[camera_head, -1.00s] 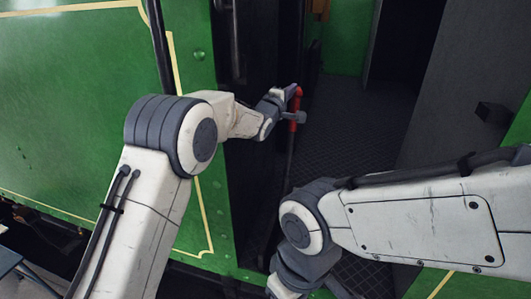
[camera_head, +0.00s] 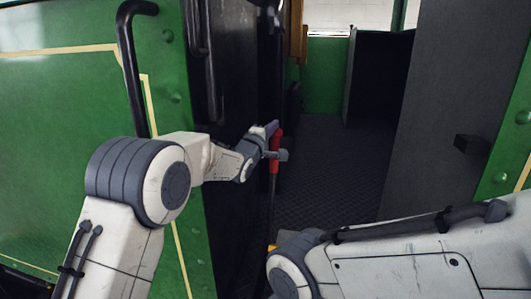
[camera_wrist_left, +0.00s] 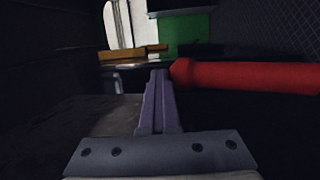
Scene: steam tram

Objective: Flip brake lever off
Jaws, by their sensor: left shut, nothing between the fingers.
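The brake lever is a dark upright rod with a red handle (camera_head: 275,152), standing at the left side of the cab entrance in the head view. My left gripper (camera_head: 272,132) is at the upper part of this handle and partly overlaps it. In the left wrist view, the closed fingers (camera_wrist_left: 158,82) are together with nothing between them. The red handle (camera_wrist_left: 250,77) lies sideways just right of their tips there; I cannot tell whether they touch. My right arm crosses the lower right of the head view, and its gripper is out of view.
A green side panel (camera_head: 60,120) with a black grab rail (camera_head: 130,70) is at the left. A dark grey wall (camera_head: 440,110) with a small black block (camera_head: 472,144) stands at the right. The patterned cab floor (camera_head: 325,165) between them is clear.

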